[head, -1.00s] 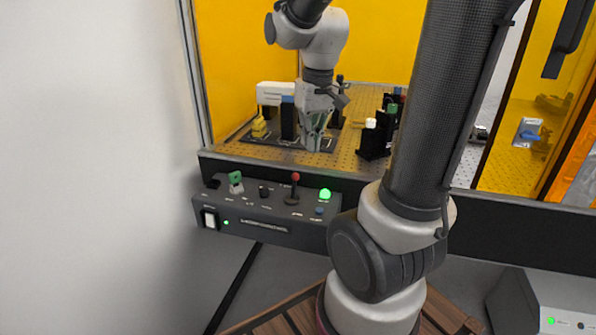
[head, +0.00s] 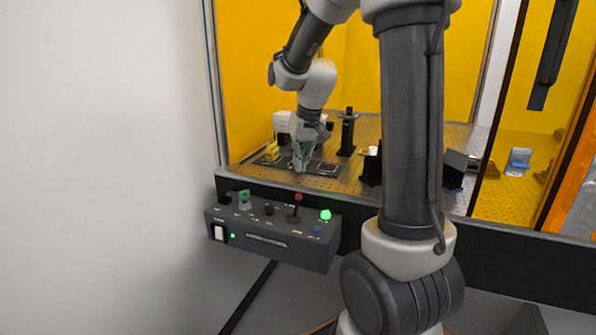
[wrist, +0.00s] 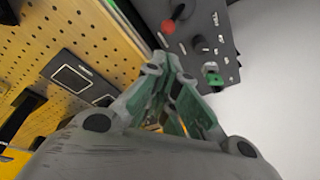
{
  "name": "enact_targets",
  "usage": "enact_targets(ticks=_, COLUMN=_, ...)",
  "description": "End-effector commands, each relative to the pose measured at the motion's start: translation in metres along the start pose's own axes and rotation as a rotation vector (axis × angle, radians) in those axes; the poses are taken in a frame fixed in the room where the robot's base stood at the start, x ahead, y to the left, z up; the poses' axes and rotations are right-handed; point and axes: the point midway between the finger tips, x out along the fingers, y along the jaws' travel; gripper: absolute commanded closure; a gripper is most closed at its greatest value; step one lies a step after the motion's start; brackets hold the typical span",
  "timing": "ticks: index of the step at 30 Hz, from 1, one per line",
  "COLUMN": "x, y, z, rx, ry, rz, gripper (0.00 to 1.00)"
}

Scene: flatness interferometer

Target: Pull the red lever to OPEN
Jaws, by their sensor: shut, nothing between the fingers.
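The red lever (head: 297,203) stands on the sloped top of the dark control box (head: 270,244), on a black stem with a red ball. In the wrist view its red ball (wrist: 169,26) shows at the top, beyond my fingertips. The lettering beside it is too small to read. My gripper (head: 299,167) is shut and empty. It hangs above the perforated table, behind the box and apart from the lever. In the wrist view my gripper's green-lined fingers (wrist: 165,66) meet near the middle.
The box also carries a green knob (head: 244,199), a lit green button (head: 325,215), a blue button (head: 317,229) and a white switch (head: 219,233). Black optical mounts (head: 347,135) stand on the perforated table (head: 345,180). A dark front rail separates table and box.

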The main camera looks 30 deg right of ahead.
Motion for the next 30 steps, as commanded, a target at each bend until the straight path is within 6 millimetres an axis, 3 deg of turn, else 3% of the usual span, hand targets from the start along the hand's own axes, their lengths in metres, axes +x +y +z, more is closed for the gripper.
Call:
enact_targets(ticks=6, x=0.041, y=0.0, z=0.002, rx=0.0, ry=-0.005, rz=0.0, gripper=1.0)
enact_targets(ticks=13, x=0.075, y=0.0, z=0.001, rx=-0.001, ry=-0.004, rz=0.001, gripper=1.0)
enact_targets(ticks=19, x=0.086, y=0.0, z=0.001, rx=0.0, ry=-0.001, rz=0.0, gripper=1.0)
enact_targets(ticks=30, x=0.086, y=0.001, z=0.001, rx=-0.001, ry=0.001, rz=0.002, gripper=1.0)
